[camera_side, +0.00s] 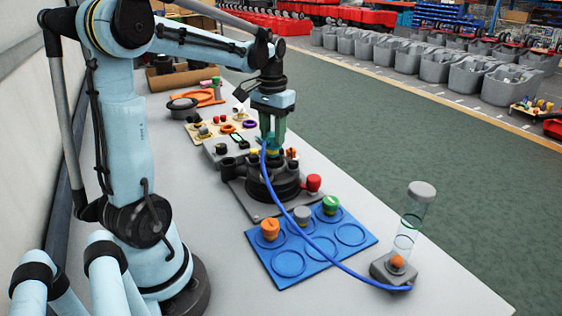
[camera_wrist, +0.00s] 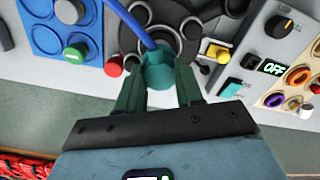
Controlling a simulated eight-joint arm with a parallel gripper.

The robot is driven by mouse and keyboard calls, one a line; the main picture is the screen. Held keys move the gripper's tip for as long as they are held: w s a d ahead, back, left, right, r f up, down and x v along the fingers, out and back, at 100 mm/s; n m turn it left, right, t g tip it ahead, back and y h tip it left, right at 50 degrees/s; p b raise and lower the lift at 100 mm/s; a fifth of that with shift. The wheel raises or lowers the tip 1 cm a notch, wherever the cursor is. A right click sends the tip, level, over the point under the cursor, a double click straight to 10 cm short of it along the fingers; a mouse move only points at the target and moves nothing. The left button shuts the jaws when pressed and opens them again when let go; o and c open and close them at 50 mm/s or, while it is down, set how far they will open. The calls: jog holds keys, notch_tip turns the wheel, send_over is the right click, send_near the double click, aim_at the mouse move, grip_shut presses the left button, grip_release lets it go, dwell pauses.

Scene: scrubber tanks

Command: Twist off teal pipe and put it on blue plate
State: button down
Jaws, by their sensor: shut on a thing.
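The teal pipe (camera_wrist: 158,72) sits between the fingers of my gripper (camera_wrist: 158,88), which is shut on it. A blue hose (camera_side: 326,250) runs from the pipe to the base of a clear cylinder. In the side view my gripper (camera_side: 271,138) points down over the round black fixture (camera_side: 262,184), and the pipe is mostly hidden there. I cannot tell whether the pipe is still seated. The blue plate (camera_side: 309,272) lies in front of the fixture, with an orange, a grey and a green part in its back row. Its front ring places are empty.
The clear cylinder (camera_side: 412,217) with a grey top stands right of the plate on a grey base with an orange button. A red knob (camera_side: 313,183) sticks out of the fixture's right side. A panel of coloured rings and knobs (camera_wrist: 295,85) lies behind the fixture.

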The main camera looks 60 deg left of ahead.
aim_at(273, 134)
jog(key=shift+r, duration=1.75)
jog(key=shift+d, duration=0.1)
jog(key=d+m, duration=0.1)
jog(key=d, duration=1.1)
jog(key=s+d+f+m, duration=0.2)
jog(key=s+d+m, duration=0.2)
jog(key=s+d, duration=1.45)
jog(key=shift+w+a+f, duration=1.1)
jog(key=shift+w+f, duration=0.5)
jog(key=shift+f, duration=0.25)
jog(key=shift+w+a+f, duration=1.15)
jog(key=shift+w+f, duration=0.4)
jog(key=shift+f, duration=0.35)
jog(key=shift+w+a+f, duration=1.1)
jog(key=shift+w+f, duration=0.5)
jog(key=shift+f, duration=0.25)
jog(key=shift+f, duration=0.1)
